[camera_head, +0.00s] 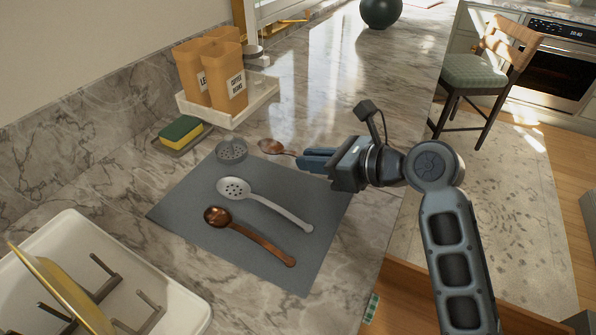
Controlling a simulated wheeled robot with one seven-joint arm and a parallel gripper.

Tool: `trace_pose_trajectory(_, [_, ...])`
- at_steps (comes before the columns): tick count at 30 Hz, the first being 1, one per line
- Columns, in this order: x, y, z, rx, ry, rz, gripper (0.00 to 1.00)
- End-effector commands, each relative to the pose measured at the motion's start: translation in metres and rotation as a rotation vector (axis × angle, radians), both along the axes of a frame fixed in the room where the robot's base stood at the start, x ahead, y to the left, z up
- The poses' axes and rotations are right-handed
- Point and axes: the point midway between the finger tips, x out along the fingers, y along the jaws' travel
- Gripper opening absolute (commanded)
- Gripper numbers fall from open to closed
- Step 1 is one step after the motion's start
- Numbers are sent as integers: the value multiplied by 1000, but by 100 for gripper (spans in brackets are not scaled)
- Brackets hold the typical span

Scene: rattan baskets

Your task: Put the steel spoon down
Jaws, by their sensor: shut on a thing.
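My gripper (303,158) is shut on a spoon, taken as the steel spoon (274,147); its shiny bowl looks brownish here and points left. The fingers hide most of its handle. The spoon is near the far right corner of a grey mat (183,217); I cannot tell if it touches anything below. A pale slotted spoon (262,203) lies on the mat. A copper-coloured spoon (250,236) lies in front of it, roughly parallel.
A small grey round perforated piece (231,151) is at the mat's far edge. A sponge (181,132), a tray (258,98) with orange canisters (226,82) and a white dish rack (180,306) stand around. The mat's left part is bare.

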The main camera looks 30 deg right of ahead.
Motion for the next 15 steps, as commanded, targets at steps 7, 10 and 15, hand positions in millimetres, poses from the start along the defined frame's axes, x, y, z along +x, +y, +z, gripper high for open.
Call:
trace_pose_trajectory(7, [-25,-41,30,-1,-4,-2,0])
trace_pose_trajectory(10, [-33,-53,39,-2,-4,-1,0])
trace_pose_trajectory(15, [-42,-67,48,0,-4,1,0])
